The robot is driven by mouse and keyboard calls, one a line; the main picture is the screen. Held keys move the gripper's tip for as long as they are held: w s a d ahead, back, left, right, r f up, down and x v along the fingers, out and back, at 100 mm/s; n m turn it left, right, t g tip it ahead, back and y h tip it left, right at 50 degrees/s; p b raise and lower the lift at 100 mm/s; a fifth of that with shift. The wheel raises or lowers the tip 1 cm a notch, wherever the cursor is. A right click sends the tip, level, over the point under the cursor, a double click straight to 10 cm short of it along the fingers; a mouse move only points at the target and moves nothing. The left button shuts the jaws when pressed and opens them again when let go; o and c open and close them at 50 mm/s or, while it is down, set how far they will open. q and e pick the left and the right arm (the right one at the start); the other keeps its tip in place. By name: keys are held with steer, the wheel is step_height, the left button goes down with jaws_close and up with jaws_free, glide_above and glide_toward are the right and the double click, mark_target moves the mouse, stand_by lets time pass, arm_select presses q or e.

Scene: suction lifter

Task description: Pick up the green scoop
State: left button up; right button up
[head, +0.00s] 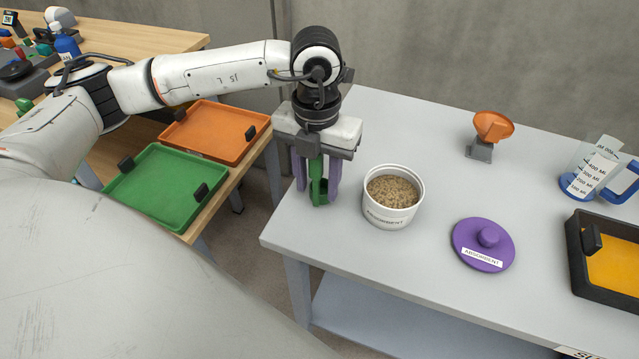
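The green scoop (318,188) stands near the left end of the grey table, just left of the white tub. My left gripper (318,183) comes down over it from above. Its two purple fingers are spread, one on each side of the scoop's upright green handle. The fingers look apart from the handle, so the gripper seems open around it. The scoop's top is hidden under the gripper body. My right gripper is not in view.
A white tub (378,214) of granules stands close right of the scoop. Green (126,190) and orange trays (238,113) lie left.

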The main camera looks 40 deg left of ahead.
arm_select(q)
jaws_close()
steer(key=shift+r, duration=0.1)
step_height(320, 180, up, 10)
steer(key=shift+f+b, duration=0.1)
steer(key=shift+b, duration=0.35)
steer(key=c, duration=0.7)
jaws_free()
jaws_close()
